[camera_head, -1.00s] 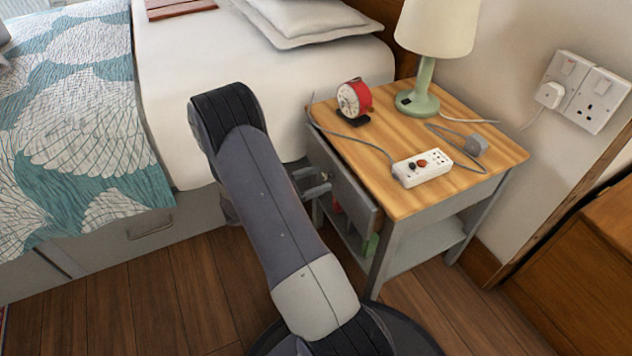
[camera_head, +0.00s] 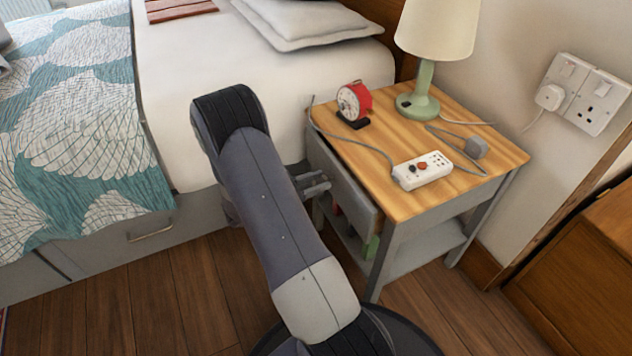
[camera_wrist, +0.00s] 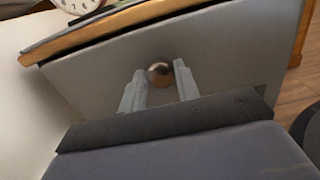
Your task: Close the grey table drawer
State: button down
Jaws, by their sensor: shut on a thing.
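The grey bedside table (camera_head: 395,245) has a wooden top. Its grey drawer front (camera_head: 350,195) faces left toward the bed and stands slightly out from under the top; the exact gap is hard to tell. In the wrist view the drawer front (camera_wrist: 225,65) fills the middle, with a dark gap under the top's edge. A round metal knob (camera_wrist: 160,73) sits on it. My gripper (camera_head: 323,183) is at the drawer front, shut on the knob, one finger on each side of it. In the head view the knob is hidden by my fingers.
On the top stand a green lamp (camera_head: 424,90), a red alarm clock (camera_head: 355,101) near the front edge and a white power strip (camera_head: 422,170) with cords. The bed (camera_head: 190,150) is close on the left. Colored items show on the shelf below. Wooden floor (camera_head: 150,300) lies in front.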

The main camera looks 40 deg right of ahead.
jog(key=x, duration=0.4)
jog(key=shift+d+p, duration=0.1)
jog(key=shift+p, duration=0.2)
jog(key=c, duration=1.1)
grip_release()
jog(key=shift+s+d, duration=0.1)
jog(key=shift+d, duration=0.05)
jog(key=shift+o, duration=0.2)
jog(key=p+v, duration=0.2)
jog(key=v, duration=0.9)
jog(key=shift+d, duration=0.15)
